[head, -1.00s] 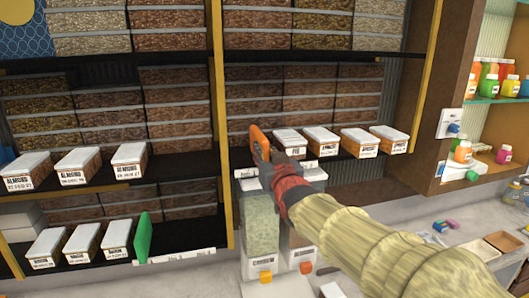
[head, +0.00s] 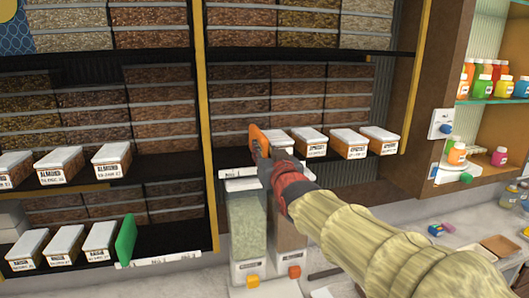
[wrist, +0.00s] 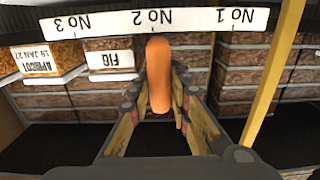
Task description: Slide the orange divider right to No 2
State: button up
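The orange divider (head: 259,141) stands on the upper right shelf, just left of the row of lidded boxes. In the wrist view the divider (wrist: 158,75) is upright between my fingers. The white label strip (wrist: 195,18) reads upside down, with No 3 at left, No 2 in the middle and No 1 at right. The divider lines up with No 2. My gripper (wrist: 158,98) has its fingers close on both sides of the divider and appears shut on it. In the head view my gripper (head: 268,158) hides part of the strip.
A lidded FIG box (wrist: 110,60) sits just left of the divider in the wrist view. A yellow post (wrist: 275,70) stands right of No 1. Below the shelf are dispensers (head: 247,225). A green divider (head: 126,240) stands on the lower left shelf.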

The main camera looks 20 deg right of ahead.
jog(key=shift+o, duration=1.2)
jog(key=shift+d, duration=0.45)
jog(key=shift+o, duration=1.2)
jog(key=shift+a, duration=0.25)
jog(key=shift+d, duration=0.1)
jog(key=shift+s, duration=0.1)
jog(key=s, duration=1.1)
jog(key=shift+s, duration=0.4)
